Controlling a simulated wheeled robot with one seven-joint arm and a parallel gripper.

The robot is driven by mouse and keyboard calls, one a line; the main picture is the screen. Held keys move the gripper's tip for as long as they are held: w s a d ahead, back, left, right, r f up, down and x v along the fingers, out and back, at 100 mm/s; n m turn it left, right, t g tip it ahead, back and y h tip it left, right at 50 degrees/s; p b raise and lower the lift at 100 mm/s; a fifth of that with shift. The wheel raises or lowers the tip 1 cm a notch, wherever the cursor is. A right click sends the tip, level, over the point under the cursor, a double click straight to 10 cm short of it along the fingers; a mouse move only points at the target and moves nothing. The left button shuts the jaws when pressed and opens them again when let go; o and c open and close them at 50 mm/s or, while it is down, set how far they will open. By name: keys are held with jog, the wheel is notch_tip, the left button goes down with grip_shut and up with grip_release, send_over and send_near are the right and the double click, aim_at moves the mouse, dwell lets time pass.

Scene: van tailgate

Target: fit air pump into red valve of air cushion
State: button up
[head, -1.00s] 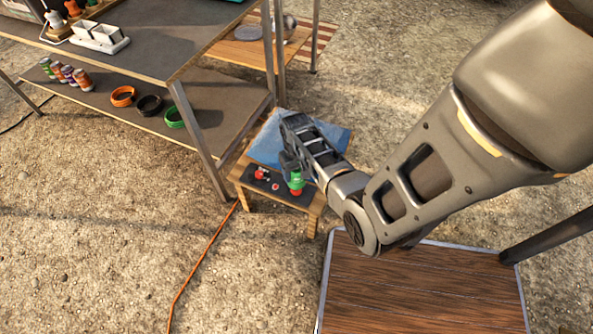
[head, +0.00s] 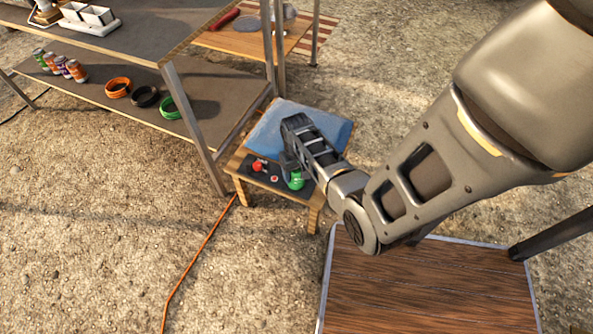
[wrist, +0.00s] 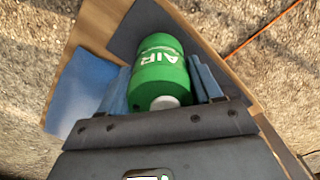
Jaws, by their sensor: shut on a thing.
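The pump is over the dark front part of a small low wooden table. The blue air cushion (head: 300,130) lies at the back of that table and shows partly in the wrist view (wrist: 80,92). No red shows under the pump, so I cannot tell how it sits relative to the red valve.
A red piece (head: 258,165) and a smaller red-and-white one (head: 273,178) lie on the dark mat left of the pump. A shelf unit (head: 215,85) stands to the left. An orange cable (head: 200,250) runs over the gravel. A brown-topped table (head: 425,290) is in front.

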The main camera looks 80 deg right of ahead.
jog(key=o, duration=1.3)
jog(key=shift+o, duration=0.2)
jog(key=shift+r, duration=0.1)
notch_tip(320, 180, up, 8)
jog(key=p, duration=0.2)
jog(key=shift+p, duration=0.3)
jog(key=shift+f, duration=0.2)
jog(key=s+a+r+n+t+h+p, duration=0.1)
jog(key=a+r+n+t+h+p, duration=0.3)
jog(key=a, duration=0.6)
jog(key=s+a+r+n+t+p, duration=0.1)
jog(key=s+a+r+t, duration=0.1)
jog(key=a+r, duration=0.6)
jog(key=s+a+r+n+t+y+p, duration=0.1)
jog(key=s+a+r+t, duration=0.1)
jog(key=r, duration=0.8)
jog(key=s+a+r+n+t+y+p, duration=0.1)
jog(key=s+a+r+n+t, duration=0.1)
jog(key=a+r+t, duration=0.2)
jog(key=s+a+r+n+t+y+p, duration=0.2)
jog(key=a+r, duration=0.6)
jog(key=r, duration=1)
jog(key=shift+s+t, duration=0.5)
